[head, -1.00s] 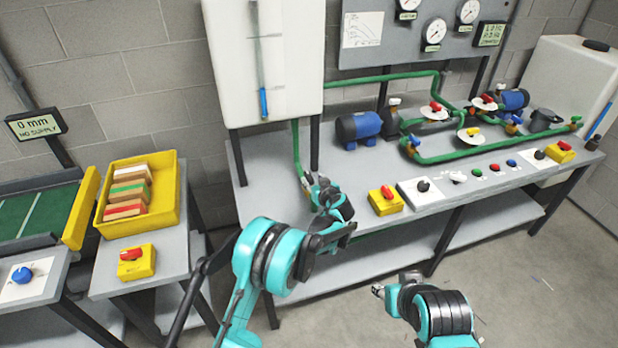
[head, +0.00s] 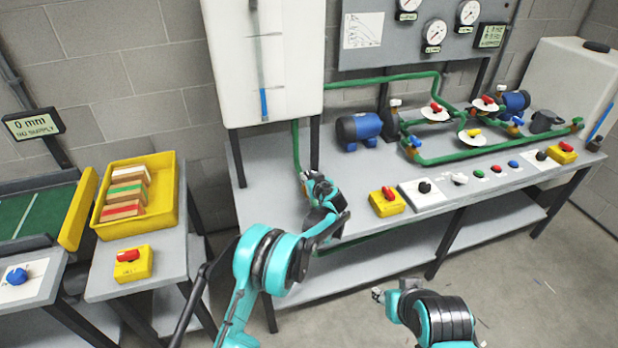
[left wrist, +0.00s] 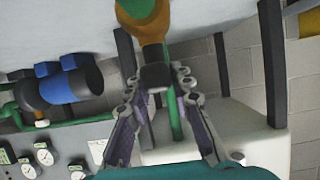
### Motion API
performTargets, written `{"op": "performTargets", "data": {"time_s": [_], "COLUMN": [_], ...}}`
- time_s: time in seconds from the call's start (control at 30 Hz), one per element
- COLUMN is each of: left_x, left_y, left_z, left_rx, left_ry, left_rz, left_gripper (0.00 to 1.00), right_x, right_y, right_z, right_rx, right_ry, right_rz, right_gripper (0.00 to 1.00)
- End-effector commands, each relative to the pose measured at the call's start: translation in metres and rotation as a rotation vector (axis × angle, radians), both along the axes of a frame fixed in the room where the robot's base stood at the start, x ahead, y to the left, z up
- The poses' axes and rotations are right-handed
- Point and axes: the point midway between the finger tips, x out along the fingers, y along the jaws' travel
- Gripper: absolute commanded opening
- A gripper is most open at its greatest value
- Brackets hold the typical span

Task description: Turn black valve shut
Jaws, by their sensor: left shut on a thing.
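The black valve handle (left wrist: 156,76) sits between the fingers of my left gripper (left wrist: 158,92) in the left wrist view. The fingers are shut on it. Behind the handle is an orange-brown valve body (left wrist: 150,30) on a green pipe. In the head view my left gripper (head: 308,180) is at the foot of the green pipe below the white tank, and it mostly hides the handle. My right gripper (head: 378,294) hangs low in front of the bench, away from the valve; its finger opening is too small to read.
The white tank (head: 262,60) stands above the grey bench (head: 265,192). A blue pump (head: 358,130), green pipes and a yellow box with a red switch (head: 387,202) are to the right. A yellow tray (head: 167,205) of blocks stands left. Floor in front is clear.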

Motion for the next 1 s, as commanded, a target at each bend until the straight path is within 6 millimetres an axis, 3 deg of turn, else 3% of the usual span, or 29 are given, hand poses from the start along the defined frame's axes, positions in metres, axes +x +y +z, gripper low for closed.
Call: {"op": "performTargets", "data": {"time_s": [0.37, 1.0], "left_x": [-0.0004, 0.0003], "left_y": [0.0019, 0.0029], "left_z": [-0.0002, 0.0], "left_rx": [-0.001, -0.005], "left_ry": [0.0, -0.002], "left_rz": [-0.086, -0.502], "left_gripper": [0.0, 0.0], "right_x": [0.0, 0.0], "right_y": [0.0, 0.0], "right_z": [-0.0005, -0.0031], "right_rx": [0.0, 0.0], "right_ry": [0.0, 0.0], "right_rz": [0.0, 0.0], "right_gripper": [0.4, 0.4]}}
